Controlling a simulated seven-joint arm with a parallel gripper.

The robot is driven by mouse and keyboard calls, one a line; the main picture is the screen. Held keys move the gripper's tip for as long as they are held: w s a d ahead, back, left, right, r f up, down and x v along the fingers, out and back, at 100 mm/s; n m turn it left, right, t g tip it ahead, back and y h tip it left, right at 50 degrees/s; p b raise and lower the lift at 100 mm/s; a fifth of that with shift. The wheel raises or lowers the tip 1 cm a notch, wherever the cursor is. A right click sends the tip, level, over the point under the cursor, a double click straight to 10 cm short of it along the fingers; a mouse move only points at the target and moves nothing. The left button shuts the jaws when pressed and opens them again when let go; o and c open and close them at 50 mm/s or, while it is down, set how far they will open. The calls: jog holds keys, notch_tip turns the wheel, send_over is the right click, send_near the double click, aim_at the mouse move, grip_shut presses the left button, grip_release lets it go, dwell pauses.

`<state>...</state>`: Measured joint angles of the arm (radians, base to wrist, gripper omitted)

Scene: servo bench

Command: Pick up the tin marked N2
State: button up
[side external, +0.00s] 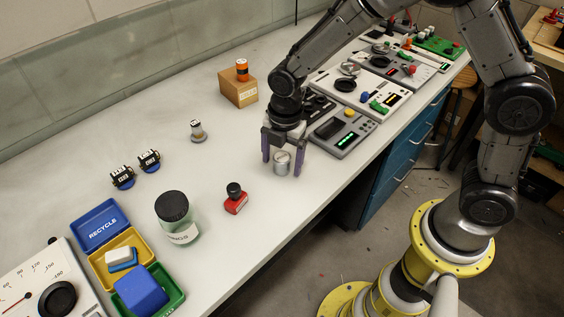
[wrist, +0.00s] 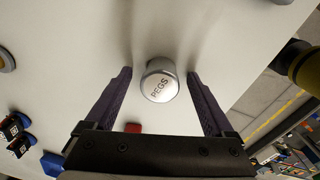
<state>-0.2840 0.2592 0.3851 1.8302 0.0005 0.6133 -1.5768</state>
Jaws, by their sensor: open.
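A small silver tin (side external: 282,163) stands upright on the white bench between the fingers of my gripper (side external: 282,167). In the wrist view the tin (wrist: 160,82) has a lid that reads PEGS, not N2. The fingers (wrist: 158,76) are open, one on each side of it, with a visible gap on both sides. I cannot make out a tin marked N2 in either view. Two small dark items with white labels (side external: 122,177) (side external: 149,160) stand at the left; their marks are too small to read.
A red stamp (side external: 235,203) and a green jar with a dark lid (side external: 176,220) stand to the left. Coloured bins (side external: 100,226) lie at lower left. A wooden box (side external: 238,90) carries an orange cylinder (side external: 242,71). Panels with buttons (side external: 343,130) are at right. The bench edge is close.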

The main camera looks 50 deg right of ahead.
jog(key=shift+f, duration=0.2)
grip_shut()
dwell(0.3)
jog(key=shift+r, duration=0.1)
